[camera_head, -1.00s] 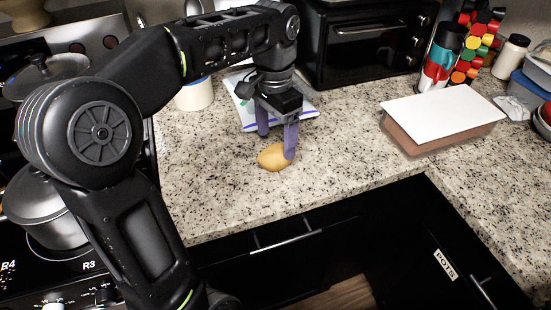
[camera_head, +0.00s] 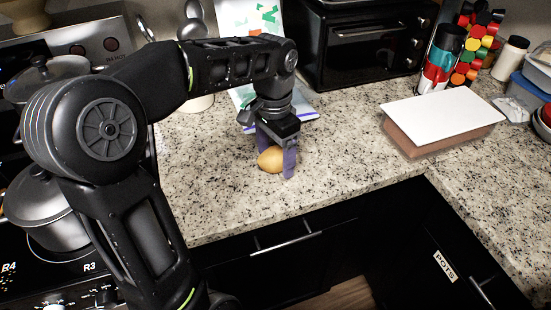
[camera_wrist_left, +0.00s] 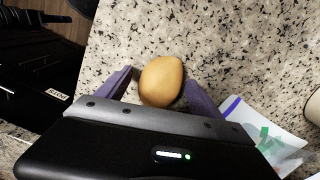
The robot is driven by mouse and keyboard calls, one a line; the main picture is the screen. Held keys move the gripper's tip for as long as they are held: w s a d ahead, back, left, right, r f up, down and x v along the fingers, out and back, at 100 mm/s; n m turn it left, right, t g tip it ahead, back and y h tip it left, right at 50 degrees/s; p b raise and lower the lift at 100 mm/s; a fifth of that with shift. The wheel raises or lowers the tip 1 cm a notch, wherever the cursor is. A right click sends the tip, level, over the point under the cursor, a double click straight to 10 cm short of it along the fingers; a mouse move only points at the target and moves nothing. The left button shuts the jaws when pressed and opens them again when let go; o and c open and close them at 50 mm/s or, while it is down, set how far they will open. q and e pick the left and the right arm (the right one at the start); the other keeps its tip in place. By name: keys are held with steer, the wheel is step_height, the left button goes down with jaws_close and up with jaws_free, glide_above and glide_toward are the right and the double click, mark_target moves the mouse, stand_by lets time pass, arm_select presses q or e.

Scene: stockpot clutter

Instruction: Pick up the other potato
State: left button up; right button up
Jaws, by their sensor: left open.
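A single yellow-brown potato (camera_head: 270,159) lies on the speckled countertop near its front edge. It also shows in the left wrist view (camera_wrist_left: 161,80), at the mouth of the jaws. My left gripper (camera_head: 276,162) points down at the potato, with its purple fingers low near the counter. In the left wrist view the fingers of the left gripper (camera_wrist_left: 157,88) are apart, one on each side of the potato, with a small gap visible on the left. One finger partly overlaps the potato's right side in the head view. My right gripper is out of view.
A plastic bag with green marks (camera_head: 243,98) lies behind the gripper. A box with a white lid (camera_head: 440,118) stands to the right. A black toaster oven (camera_head: 365,50) is behind. Pots (camera_head: 45,210) sit on the stove at left. The counter right of the potato is clear.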

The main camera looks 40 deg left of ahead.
arm_select(q)
steer(key=shift+c, duration=0.3)
steer(key=c, duration=1.5)
